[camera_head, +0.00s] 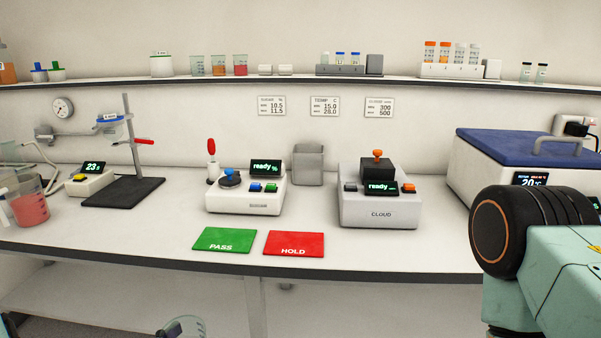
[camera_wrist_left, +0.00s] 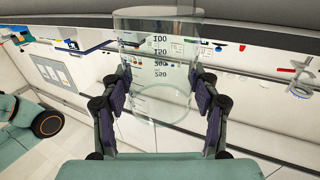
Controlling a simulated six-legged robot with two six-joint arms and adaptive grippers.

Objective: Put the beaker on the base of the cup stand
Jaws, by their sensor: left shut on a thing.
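My left gripper (camera_wrist_left: 160,88) is shut on a clear, empty-looking glass beaker (camera_wrist_left: 158,50) with dark volume marks, its fingers on both sides of the glass. In the head view the beaker (camera_head: 187,327) shows only in part at the bottom edge, below and in front of the bench. The cup stand stands at the bench's left, with a flat black base (camera_head: 125,191), an upright rod (camera_head: 132,130) and a blue-rimmed cup (camera_head: 112,126) held above the base. The base's top looks bare. The beaker and base are well apart. My right gripper is out of view.
Green PASS (camera_head: 224,239) and red HOLD (camera_head: 293,244) mats lie at the front edge.

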